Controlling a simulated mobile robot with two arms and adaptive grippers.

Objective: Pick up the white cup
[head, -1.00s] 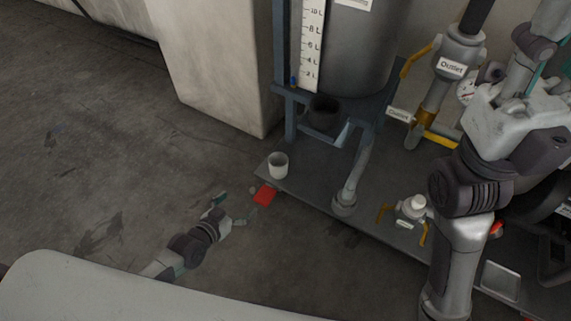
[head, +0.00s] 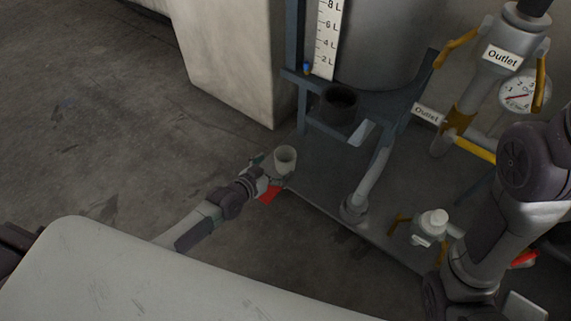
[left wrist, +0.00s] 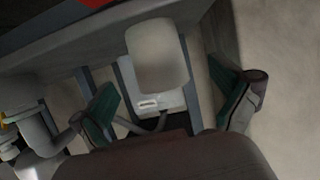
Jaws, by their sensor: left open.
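The white cup (head: 285,154) stands upright at the near left corner of the dark platform in the head view. My left gripper (head: 270,168) is open beside the cup, on its near left side. In the left wrist view the cup (left wrist: 157,62) is ahead of the open left gripper (left wrist: 165,92), in line with the gap between its green-padded fingers. I cannot tell whether a finger touches the cup. My right arm shows at the right of the head view, but its gripper is out of the picture.
A dark platform (head: 318,205) bears the stand with a dark pot (head: 340,104) and a grey tank (head: 385,45). A red flat piece (head: 269,196) lies by the platform corner. A pipe and valves stand to the right. The floor at left is clear.

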